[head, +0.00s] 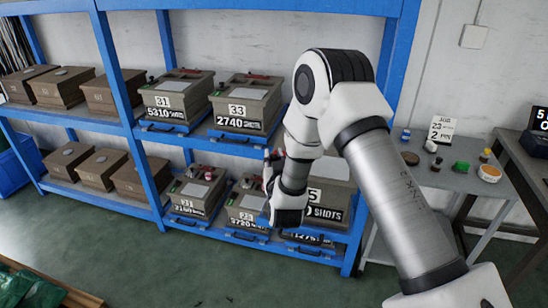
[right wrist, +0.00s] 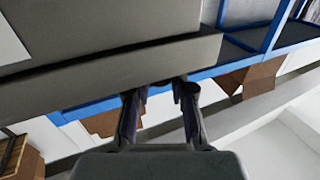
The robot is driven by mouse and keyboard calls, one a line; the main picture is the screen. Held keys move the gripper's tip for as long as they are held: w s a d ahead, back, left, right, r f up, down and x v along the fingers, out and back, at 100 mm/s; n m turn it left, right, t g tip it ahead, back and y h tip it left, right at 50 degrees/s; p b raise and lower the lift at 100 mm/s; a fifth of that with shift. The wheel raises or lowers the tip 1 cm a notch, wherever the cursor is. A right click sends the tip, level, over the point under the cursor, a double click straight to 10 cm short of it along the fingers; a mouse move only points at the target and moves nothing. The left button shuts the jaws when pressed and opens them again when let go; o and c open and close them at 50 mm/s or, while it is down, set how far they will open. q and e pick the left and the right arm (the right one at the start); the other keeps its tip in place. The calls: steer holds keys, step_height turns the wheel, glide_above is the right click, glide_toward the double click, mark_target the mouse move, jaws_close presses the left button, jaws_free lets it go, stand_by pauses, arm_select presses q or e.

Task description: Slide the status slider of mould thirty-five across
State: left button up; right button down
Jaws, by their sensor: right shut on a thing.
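My right gripper (head: 272,163) is at the upper left edge of this mould. In the right wrist view its two fingers (right wrist: 160,88) reach to the edge of a grey mould body (right wrist: 110,70), with their tips a little apart. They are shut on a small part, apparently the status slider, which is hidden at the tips. My left gripper is not in view.
Moulds 31 (head: 178,100) and 33 (head: 247,105) stand on the upper level, with other moulds (head: 197,190) below. Brown boxes (head: 60,88) fill the left bays. A blue rack post (head: 402,60) is close behind my arm. A grey side table (head: 440,178) holds small items.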

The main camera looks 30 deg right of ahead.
steer(key=shift+w+d, duration=0.95)
steer(key=shift+d, duration=0.1)
steer(key=c, duration=1)
jaws_free()
steer(key=shift+a, duration=0.15)
steer(key=shift+c, duration=0.2)
steer(key=v, duration=1.2)
steer(key=shift+f, duration=0.1)
